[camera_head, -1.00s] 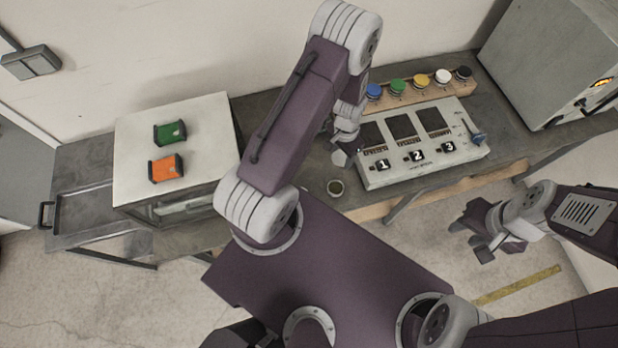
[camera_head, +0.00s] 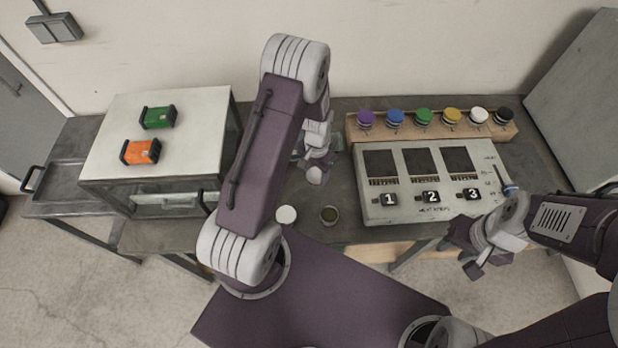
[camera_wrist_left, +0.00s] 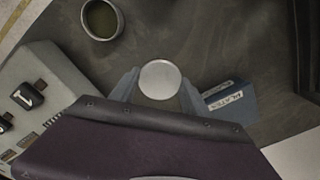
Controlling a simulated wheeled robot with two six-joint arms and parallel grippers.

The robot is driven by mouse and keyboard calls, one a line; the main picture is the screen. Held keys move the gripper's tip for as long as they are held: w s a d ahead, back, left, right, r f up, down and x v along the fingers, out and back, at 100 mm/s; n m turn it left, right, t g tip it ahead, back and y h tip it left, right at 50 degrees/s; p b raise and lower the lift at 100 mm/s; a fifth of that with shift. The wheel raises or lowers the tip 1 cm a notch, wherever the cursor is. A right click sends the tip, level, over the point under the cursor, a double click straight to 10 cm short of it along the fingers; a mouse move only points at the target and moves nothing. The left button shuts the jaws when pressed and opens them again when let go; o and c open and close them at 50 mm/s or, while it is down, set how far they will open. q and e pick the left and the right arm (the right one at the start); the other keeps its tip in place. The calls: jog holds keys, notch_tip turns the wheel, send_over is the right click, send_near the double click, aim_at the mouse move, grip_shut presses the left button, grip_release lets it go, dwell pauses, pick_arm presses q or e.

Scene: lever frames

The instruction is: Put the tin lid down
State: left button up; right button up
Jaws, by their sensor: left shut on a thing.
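My left gripper (camera_head: 314,168) is shut on the tin lid, a pale round disc (camera_wrist_left: 160,80) between the fingertips in the left wrist view. In the head view it is beyond the open tin (camera_head: 329,214) and slightly left of it. The tin, with dark greenish contents, stands on the bench and also shows at the top of the left wrist view (camera_wrist_left: 102,18). Whether the lid touches the bench is unclear. A white round disc (camera_head: 286,214) lies left of the tin. My right gripper (camera_head: 462,258) looks open and empty, in front of the bench at right.
A numbered panel (camera_head: 376,214) is to the right, with a rack of coloured knobs (camera_head: 407,128) behind it. A blue labelled block (camera_wrist_left: 232,102) lies near the left fingers. A cabinet (camera_head: 200,104) bears green (camera_head: 158,117) and orange (camera_head: 141,152) blocks.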

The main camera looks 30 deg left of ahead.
aim_at(309, 175)
pick_arm(q)
jog(key=a+f, duration=0.1)
jog(key=w+a+f, duration=0.1)
jog(key=a, duration=0.1)
jog(key=shift+w+a+f, duration=0.1)
jog(key=shift+w, duration=0.1)
notch_tip(309, 175, down, 4)
jog(key=shift+s+r+p, duration=0.1)
jog(key=shift+r+p, duration=0.1)
jog(key=shift+p, duration=0.35)
jog(key=shift+f, duration=0.3)
jog(key=o, duration=1.3)
